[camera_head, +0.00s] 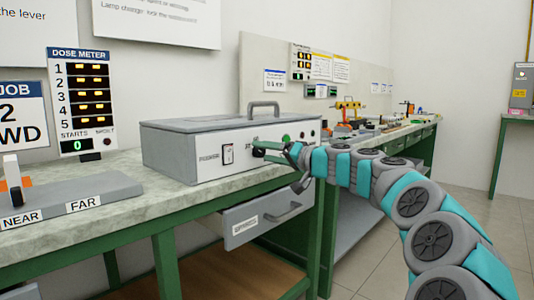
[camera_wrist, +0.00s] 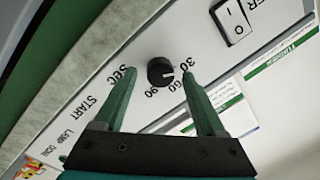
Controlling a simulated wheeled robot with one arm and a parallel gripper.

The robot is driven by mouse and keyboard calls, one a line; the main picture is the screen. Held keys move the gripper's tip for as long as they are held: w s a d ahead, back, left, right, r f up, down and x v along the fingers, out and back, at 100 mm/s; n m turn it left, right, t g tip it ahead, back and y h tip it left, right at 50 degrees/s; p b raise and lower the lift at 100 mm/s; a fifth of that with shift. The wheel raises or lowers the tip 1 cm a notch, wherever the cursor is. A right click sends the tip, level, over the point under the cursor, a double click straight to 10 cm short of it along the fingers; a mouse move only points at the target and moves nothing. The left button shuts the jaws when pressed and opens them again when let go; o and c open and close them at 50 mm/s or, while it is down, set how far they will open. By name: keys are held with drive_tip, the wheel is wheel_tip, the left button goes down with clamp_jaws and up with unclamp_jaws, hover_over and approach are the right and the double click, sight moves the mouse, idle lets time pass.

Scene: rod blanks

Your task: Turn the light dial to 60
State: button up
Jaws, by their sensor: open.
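The dial is a small black knob (camera_wrist: 161,72) with a pale mark, on the white front panel of a grey box (camera_head: 190,130). Labels 30, 60, 90 and SEC are printed around it, turned sideways in the wrist view. The pale mark seems to lie on the side of the 30 and 60; which it points at is too small to tell. My gripper (camera_wrist: 159,74) is open, with its two green fingers on either side of the knob and gaps visible. In the head view my gripper (camera_head: 278,152) is at the panel and partly hides the dial area.
A rocker switch (camera_head: 228,154) sits left of the dial. The box has a top handle (camera_head: 264,106). A drawer with a handle (camera_head: 262,217) juts out below the bench. A lever stand (camera_head: 75,195) and a dose meter (camera_head: 82,100) reading 0 starts are at left.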

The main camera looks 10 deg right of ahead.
drive_tip(key=shift+c, duration=0.3)
clamp_jaws()
drive_tip(key=shift+m, duration=0.4)
drive_tip(key=m+p, duration=0.3)
drive_tip(key=m, duration=0.1)
drive_tip(key=shift+r+m+p, duration=0.1)
drive_tip(key=shift+m+p, duration=0.2)
drive_tip(key=shift+p, duration=0.05)
drive_tip(key=m+p, duration=0.3)
drive_tip(key=m, duration=0.2)
drive_tip(key=shift+t+p, duration=0.3)
drive_tip(key=shift+f+m+p, duration=0.25)
drive_tip(key=shift+m+p, duration=0.3)
drive_tip(key=shift+m, duration=0.35)
drive_tip(key=shift+f, duration=0.1)
